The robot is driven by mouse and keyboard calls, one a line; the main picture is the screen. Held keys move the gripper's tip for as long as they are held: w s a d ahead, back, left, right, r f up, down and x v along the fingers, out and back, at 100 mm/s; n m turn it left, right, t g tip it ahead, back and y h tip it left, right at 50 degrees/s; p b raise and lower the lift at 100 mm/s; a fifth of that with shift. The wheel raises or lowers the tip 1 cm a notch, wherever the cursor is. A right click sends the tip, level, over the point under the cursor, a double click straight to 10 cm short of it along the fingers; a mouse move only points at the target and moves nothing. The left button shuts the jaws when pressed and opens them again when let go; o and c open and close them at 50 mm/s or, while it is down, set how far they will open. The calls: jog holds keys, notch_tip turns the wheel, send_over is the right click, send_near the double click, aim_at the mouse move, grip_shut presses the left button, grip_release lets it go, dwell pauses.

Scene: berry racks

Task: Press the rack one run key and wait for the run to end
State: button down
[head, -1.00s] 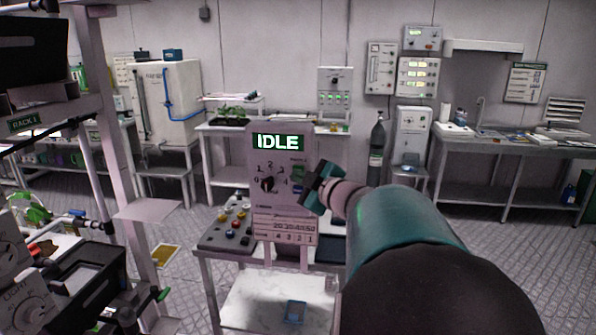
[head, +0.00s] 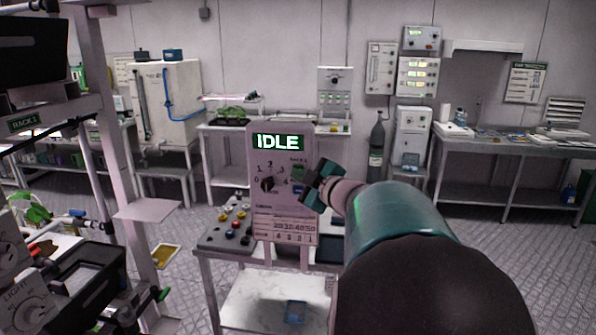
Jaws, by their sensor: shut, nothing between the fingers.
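The control panel (head: 263,212) stands upright on a small table in the middle. Its lit display (head: 278,142) reads IDLE. Below it sits a black rotary knob (head: 268,184) with numbers around it. A green key (head: 298,172) shows at the panel's right side, partly covered by my gripper (head: 312,183). My gripper is shut and empty, at the panel's right edge by the green key. I cannot tell whether it touches the key. The rack with the RACK 1 sign (head: 23,124) stands at the left.
A box with coloured buttons (head: 232,228) sits left of the panel. A blue tray (head: 296,312) lies on the lower shelf (head: 255,300). A gas cylinder (head: 377,150) and benches stand along the back wall. Open floor (head: 490,250) lies to the right.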

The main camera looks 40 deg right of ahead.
jog(key=shift+w+d, duration=0.3)
jog(key=shift+d, duration=0.05)
dwell(0.8)
jog(key=shift+s+a, duration=0.55)
jog(key=shift+a, duration=0.15)
jog(key=shift+s+a, duration=0.75)
jog(key=shift+a, duration=0.25)
jog(key=shift+s+a, duration=0.75)
jog(key=shift+a, duration=0.2)
